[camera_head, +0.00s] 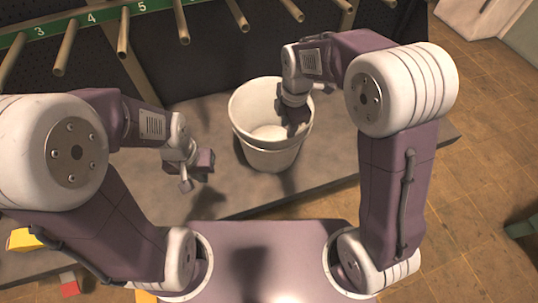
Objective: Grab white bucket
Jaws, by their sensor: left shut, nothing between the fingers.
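The white bucket (266,153) stands upright on a grey bench top (215,199) in the middle of the head view, its open mouth facing up. My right gripper (294,120) is at the bucket's right rim and covers part of it. Its fingers point down and look dark against the bucket, so I cannot tell whether they are open or shut on the rim. My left gripper (200,170) is shut and empty, to the left of the bucket and apart from it.
A green numbered rail (75,26) with several metal pegs runs along the back above the bench. A yellow object (24,240) and a red block (69,284) are at the lower left. Tiled floor (485,180) is open on the right.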

